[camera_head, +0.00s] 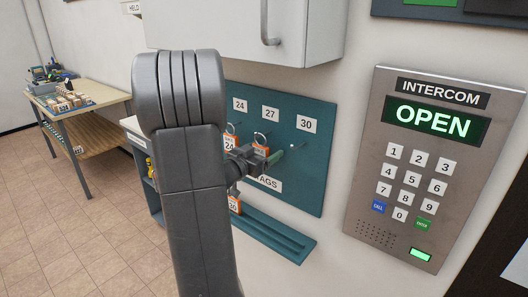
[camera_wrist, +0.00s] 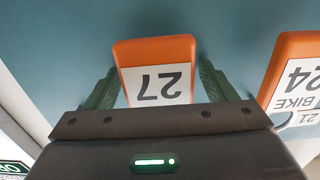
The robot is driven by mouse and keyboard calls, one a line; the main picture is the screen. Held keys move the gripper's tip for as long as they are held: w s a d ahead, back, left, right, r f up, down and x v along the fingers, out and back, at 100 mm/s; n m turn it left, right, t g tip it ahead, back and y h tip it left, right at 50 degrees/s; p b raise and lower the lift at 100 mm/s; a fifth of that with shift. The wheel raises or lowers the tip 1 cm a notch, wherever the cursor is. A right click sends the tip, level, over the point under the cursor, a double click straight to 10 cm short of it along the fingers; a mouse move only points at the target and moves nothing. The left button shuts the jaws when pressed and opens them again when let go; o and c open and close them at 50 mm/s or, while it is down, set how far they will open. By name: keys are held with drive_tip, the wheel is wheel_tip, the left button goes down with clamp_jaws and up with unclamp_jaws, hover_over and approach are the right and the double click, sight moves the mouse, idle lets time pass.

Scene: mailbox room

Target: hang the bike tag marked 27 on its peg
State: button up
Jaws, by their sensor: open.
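The orange bike tag marked 27 (camera_wrist: 158,52) shows upside down in the wrist view, between the two green fingers of my gripper (camera_wrist: 158,84). The fingers are open, one at each side, with a small gap seen beside the tag. In the head view the tag (camera_head: 262,139) is under the board's 27 label (camera_head: 270,114), its ring at the peg there. My gripper (camera_head: 250,160) is just below and in front of it. My arm hides part of the teal board (camera_head: 311,165).
The orange tag 24 (camera_head: 229,143) hangs to the left under its label. Another orange tag, seemingly 30 (camera_head: 235,205), is lower, above a teal ledge (camera_head: 275,237). The peg under label 30 (camera_head: 292,147) is bare. A cabinet (camera_head: 310,35) is above; an intercom (camera_head: 432,165) is at right.

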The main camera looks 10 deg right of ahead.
drive_tip(key=b+v, duration=0.2)
drive_tip(key=v, duration=1.1)
drive_tip(key=shift+s+a, duration=0.2)
drive_tip(key=shift+a, duration=0.05)
drive_tip(key=shift+w+d, duration=0.1)
drive_tip(key=shift+d, duration=0.05)
drive_tip(key=p+x, duration=0.2)
drive_tip(key=x, duration=1.1)
drive_tip(key=shift+w+d, duration=0.2)
drive_tip(key=shift+s+a+r, duration=0.15)
drive_tip(key=shift+r, duration=0.2)
drive_tip(key=shift+f, duration=0.1)
